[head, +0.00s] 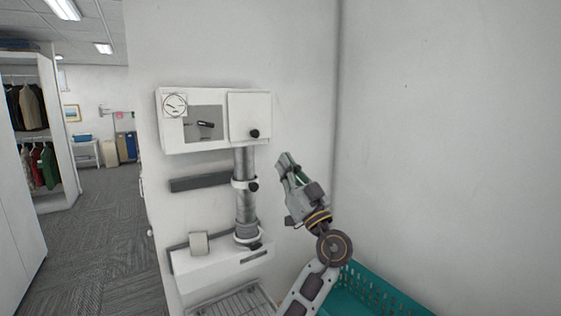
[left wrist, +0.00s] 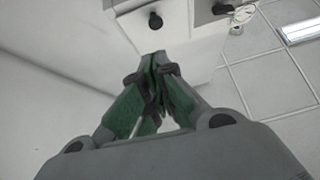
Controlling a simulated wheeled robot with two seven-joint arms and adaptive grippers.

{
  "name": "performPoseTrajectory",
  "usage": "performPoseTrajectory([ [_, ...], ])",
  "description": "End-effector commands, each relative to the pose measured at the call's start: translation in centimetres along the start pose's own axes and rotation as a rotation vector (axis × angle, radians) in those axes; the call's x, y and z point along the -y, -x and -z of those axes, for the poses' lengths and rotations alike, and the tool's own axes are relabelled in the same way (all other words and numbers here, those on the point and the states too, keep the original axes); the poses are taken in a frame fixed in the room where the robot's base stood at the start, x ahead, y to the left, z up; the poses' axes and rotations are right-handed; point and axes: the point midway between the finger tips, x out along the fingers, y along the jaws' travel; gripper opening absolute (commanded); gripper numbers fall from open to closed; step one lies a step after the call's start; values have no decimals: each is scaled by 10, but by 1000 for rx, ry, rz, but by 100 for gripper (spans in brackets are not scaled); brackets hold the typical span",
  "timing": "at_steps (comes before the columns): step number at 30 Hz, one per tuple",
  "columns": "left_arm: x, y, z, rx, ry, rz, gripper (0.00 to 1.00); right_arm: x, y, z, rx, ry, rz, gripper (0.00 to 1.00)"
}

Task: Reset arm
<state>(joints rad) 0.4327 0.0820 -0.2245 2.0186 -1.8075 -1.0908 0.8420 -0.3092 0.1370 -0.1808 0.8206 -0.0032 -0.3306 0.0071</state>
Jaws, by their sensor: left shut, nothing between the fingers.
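My left gripper (head: 285,161) is raised in front of the white wall, to the right of a white wall-mounted unit (head: 168,138). Its fingers point up and slightly left. In the left wrist view the green-padded fingers (left wrist: 160,62) meet at their tips, with nothing between them. The gripper is apart from the unit in the head view. My right gripper is in neither view.
The unit has a door with a black knob (head: 254,133) and a recess with a black handle (head: 206,124). A grey cylinder (head: 246,205) stands below it. A teal basket (head: 375,288) is at lower right. Open carpet (head: 105,250) lies left.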

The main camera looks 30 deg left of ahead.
Motion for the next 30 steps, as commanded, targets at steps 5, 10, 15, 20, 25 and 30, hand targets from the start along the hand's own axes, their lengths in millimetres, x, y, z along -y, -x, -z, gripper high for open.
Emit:
performPoseTrajectory([
  [5,0,7,0,0,1,1,0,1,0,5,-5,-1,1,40],
  [10,0,7,0,0,1,1,0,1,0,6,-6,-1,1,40],
  [15,0,6,0,0,1,1,0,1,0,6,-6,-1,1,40],
  [20,0,6,0,0,1,1,0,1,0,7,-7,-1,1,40],
  [25,0,8,-6,16,-3,-8,0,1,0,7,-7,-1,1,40],
  [30,-2,18,-32,87,-22,-49,0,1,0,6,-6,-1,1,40],
])
